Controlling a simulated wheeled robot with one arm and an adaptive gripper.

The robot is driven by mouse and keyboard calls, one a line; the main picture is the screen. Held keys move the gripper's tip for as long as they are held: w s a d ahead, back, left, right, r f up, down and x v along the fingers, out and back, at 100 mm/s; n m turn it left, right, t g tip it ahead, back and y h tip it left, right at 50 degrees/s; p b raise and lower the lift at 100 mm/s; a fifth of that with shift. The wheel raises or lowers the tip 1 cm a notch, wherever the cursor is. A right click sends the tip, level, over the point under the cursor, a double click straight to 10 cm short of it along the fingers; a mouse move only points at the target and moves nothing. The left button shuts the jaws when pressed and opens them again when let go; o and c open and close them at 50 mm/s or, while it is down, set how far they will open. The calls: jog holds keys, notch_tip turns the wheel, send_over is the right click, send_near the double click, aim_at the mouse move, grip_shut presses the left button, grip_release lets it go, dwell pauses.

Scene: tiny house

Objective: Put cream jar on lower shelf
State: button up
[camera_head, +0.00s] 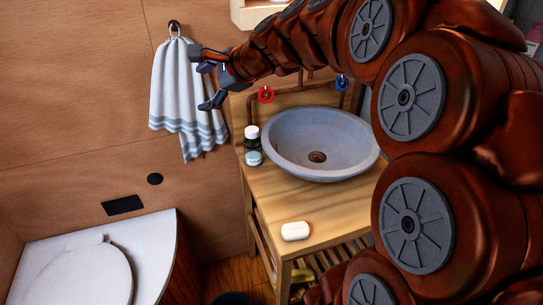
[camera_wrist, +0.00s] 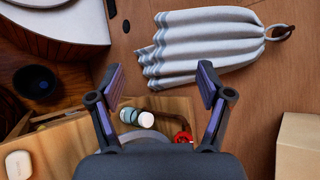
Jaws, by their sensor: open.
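In the wrist view the jar (camera_wrist: 130,116) lies below the space between my fingers, near the basin's edge. My gripper (camera_head: 207,80) is open and empty, above and left of the jar, in front of the towel. In the wrist view my gripper (camera_wrist: 160,75) shows both fingers spread. The slatted lower shelf (camera_head: 327,256) is under the washstand top, partly hidden by my arm.
The grey basin (camera_head: 320,145) fills the back of the washstand, with a red valve (camera_head: 265,95) and blue valve (camera_head: 342,83) behind. White soap (camera_head: 295,231) lies at the front. A striped towel (camera_head: 178,95) hangs on the wall. A toilet (camera_head: 75,270) stands left.

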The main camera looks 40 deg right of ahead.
jog(key=s+a+f+n+g, duration=0.6)
jog(key=s+a+f+n, duration=0.4)
jog(key=s+a+f, duration=0.3)
jog(key=s+d+f+n+g+h, duration=0.2)
jog(key=s+f+n+g, duration=0.1)
jog(key=s, duration=0.7)
jog(key=s+d+f+n+g+h, duration=0.2)
jog(key=s+f+n, duration=0.3)
jog(key=s, duration=0.5)
jog(key=shift+s+d+f+n+g, duration=0.2)
jog(key=shift+d+n+g, duration=0.5)
jog(key=shift+n, duration=0.5)
notch_tip(320, 180, up, 5)
jog(key=p, duration=0.5)
